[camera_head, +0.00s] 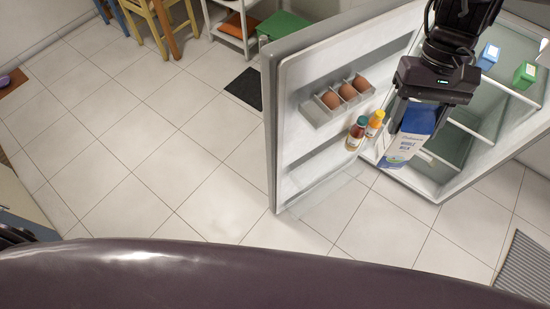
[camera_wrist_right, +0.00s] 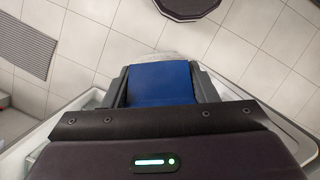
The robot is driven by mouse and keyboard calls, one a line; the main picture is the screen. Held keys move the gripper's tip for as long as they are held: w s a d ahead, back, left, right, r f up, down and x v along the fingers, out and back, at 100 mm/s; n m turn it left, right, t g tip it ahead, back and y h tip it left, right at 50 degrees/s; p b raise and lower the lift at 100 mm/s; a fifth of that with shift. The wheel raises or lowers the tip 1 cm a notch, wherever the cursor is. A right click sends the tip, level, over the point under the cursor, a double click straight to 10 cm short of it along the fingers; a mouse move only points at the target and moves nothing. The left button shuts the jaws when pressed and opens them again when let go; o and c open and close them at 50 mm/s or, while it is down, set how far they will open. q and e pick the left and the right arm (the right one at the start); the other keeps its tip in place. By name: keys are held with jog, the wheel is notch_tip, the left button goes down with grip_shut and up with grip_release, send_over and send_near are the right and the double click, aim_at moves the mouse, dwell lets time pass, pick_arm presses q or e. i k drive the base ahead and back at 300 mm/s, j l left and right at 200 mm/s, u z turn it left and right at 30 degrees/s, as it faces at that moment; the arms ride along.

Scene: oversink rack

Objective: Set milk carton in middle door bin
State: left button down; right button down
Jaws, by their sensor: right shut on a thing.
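The milk carton (camera_head: 407,145), blue and white with lettering on its side, is held tilted in my right gripper (camera_head: 415,116), beside the open fridge door (camera_head: 273,135). In the right wrist view its blue top (camera_wrist_right: 160,82) sits between the two fingers of the right gripper (camera_wrist_right: 161,85). The door's egg bin (camera_head: 308,113) is uppermost. Below it, a clear bin (camera_head: 300,178) runs along the door, with two bottles at its hinge end. The carton is right of these bottles; whether it touches anything is unclear. My left gripper is not in view.
Fridge shelves with a blue box (camera_head: 488,56) and a green box (camera_head: 524,75) are at right. Open tiled floor (camera_head: 165,145) lies left of the door.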

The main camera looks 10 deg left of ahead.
aim_at(321, 166)
jog(key=l+u, duration=0.4)
jog(key=l, duration=0.25)
jog(key=l+u, duration=0.45)
jog(key=l, duration=0.25)
jog(key=k+l, duration=0.1)
jog(key=l, duration=0.45)
jog(key=k, duration=0.05)
